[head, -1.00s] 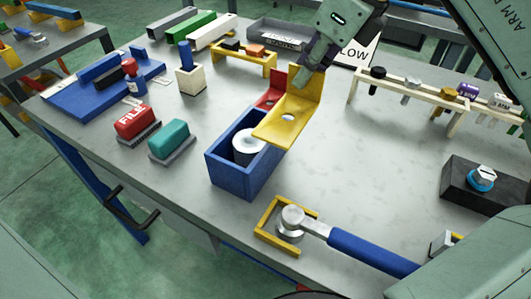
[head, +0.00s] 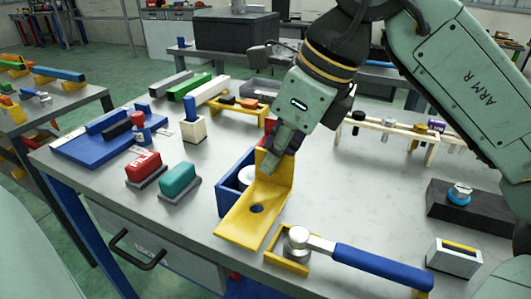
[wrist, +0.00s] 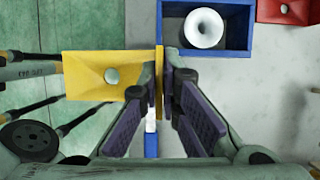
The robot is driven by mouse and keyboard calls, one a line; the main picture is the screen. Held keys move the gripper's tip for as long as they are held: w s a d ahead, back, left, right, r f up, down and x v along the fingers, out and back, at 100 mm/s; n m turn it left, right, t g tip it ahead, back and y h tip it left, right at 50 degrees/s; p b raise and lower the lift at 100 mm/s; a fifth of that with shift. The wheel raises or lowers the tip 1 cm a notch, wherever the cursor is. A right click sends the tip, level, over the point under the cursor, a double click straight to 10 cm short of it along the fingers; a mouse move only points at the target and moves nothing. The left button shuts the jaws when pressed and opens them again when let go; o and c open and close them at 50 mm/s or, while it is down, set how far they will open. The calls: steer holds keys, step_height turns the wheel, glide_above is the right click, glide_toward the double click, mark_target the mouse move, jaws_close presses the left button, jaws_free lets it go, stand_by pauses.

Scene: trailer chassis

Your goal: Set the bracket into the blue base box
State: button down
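The yellow L-shaped bracket (head: 245,225) has a flat plate with a round hole and an upright plate. My gripper (head: 272,165) is shut on the upright plate; the wrist view shows both fingertips (wrist: 164,85) against it. The blue base box (head: 226,197) is open-topped, with a white ring-topped cylinder (head: 246,176) inside. In the head view the bracket hides part of the box. In the wrist view the bracket's flat plate (wrist: 85,75) lies left of the blue box (wrist: 253,20), apart from the white ring (wrist: 204,28), with green floor visible beneath.
A blue-handled tool (head: 370,268) rests in a yellow cradle (head: 283,264) at the front right. Red (head: 143,165) and teal (head: 178,180) blocks stand left of the box. A wooden rack (head: 380,129) is behind right. The right-middle tabletop is clear.

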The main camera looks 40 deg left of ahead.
steer(key=w+a+f+p, duration=0.4)
steer(key=w+a+p, duration=0.1)
steer(key=w+a, duration=0.4)
steer(key=shift+w+a+f, duration=0.2)
steer(key=shift+w+f, duration=0.2)
steer(key=shift+w, duration=0.15)
steer(key=shift+f, duration=0.15)
steer(key=c, duration=1.8)
jaws_free()
steer(key=b+v, duration=0.2)
steer(key=v, duration=1)
